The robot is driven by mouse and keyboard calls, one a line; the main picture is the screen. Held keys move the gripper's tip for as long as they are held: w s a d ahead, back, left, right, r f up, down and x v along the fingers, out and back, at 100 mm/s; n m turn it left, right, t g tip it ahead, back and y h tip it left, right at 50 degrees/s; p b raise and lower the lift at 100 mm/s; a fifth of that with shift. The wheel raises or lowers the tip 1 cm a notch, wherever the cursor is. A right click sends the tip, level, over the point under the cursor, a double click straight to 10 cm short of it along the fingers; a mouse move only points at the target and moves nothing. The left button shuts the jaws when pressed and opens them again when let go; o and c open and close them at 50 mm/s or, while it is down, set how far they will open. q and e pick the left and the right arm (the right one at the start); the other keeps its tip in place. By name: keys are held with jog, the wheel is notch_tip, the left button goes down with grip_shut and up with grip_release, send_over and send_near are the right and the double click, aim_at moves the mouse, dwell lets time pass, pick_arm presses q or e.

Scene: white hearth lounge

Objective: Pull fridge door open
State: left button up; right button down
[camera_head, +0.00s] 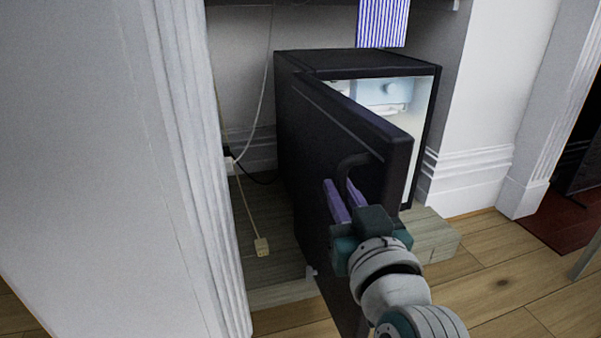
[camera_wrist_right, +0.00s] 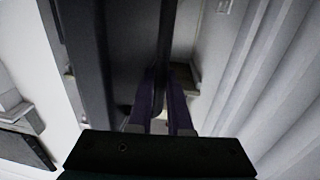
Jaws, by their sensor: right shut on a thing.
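The small black fridge (camera_head: 300,140) stands in an alcove. Its door (camera_head: 355,130) is swung partly open, and the lit white interior (camera_head: 385,95) shows behind it on the right. A dark curved handle (camera_head: 352,161) is on the front of the door. My right gripper (camera_head: 342,190), with purple fingers, is at the handle and shut on it. In the right wrist view the purple fingers (camera_wrist_right: 160,95) close around the dark handle, beside the door (camera_wrist_right: 95,60). My left gripper is not in view.
A white fluted pillar (camera_head: 190,150) stands close at the left. Cables with a plug (camera_head: 261,246) hang beside the fridge. The fridge rests on a low wooden platform (camera_head: 432,232). Wooden floor (camera_head: 500,280) at the right is mostly clear. A striped blue cloth (camera_head: 382,22) hangs above.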

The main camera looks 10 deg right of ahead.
jog(key=shift+f, duration=0.2)
jog(key=c, duration=1.2)
grip_release()
jog(key=shift+d, duration=0.1)
jog(key=shift+c, duration=0.2)
jog(key=shift+o, duration=0.6)
jog(key=shift+w+r, duration=0.1)
jog(key=shift+r, duration=0.05)
jog(key=shift+s+p, duration=0.35)
jog(key=shift+s, duration=0.05)
jog(key=s+p, duration=0.4)
jog(key=s, duration=0.5)
jog(key=shift+a, duration=0.2)
jog(key=shift+r, duration=0.1)
